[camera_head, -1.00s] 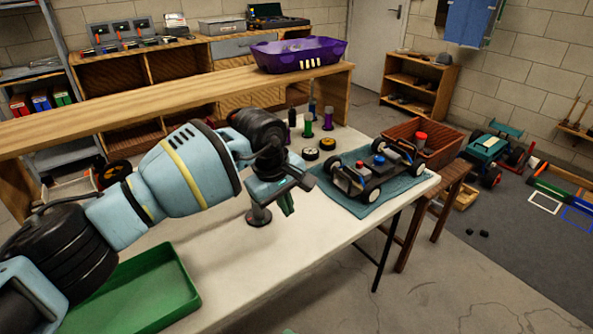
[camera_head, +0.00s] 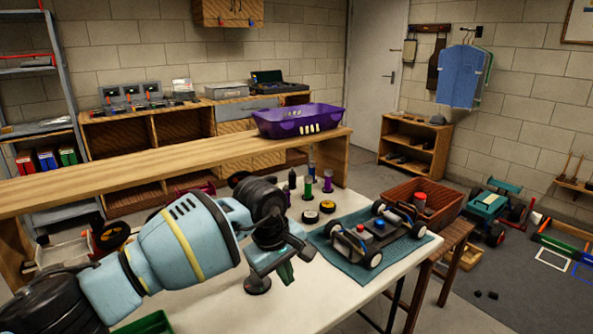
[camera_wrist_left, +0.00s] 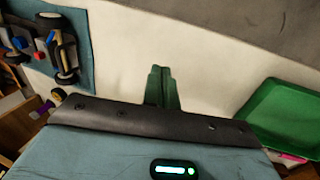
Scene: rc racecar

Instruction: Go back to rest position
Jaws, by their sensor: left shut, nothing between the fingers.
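My left gripper (camera_head: 286,273) is over the front part of the white table (camera_head: 220,310), left of the RC car. Its green fingers are together with nothing between them; they also show in the left wrist view (camera_wrist_left: 162,88). The RC car chassis (camera_head: 374,234) stands on a teal mat (camera_head: 347,268), clear of the gripper. It also shows at the upper left of the left wrist view (camera_wrist_left: 62,50). My right gripper is in neither view.
A green tray (camera_wrist_left: 285,110) lies on the table. Small bottles and wheels (camera_head: 310,216) stand behind the gripper. A brown crate (camera_head: 440,210) stands on a wooden stool right of the table. A purple bin (camera_head: 290,124) sits on the long bench behind.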

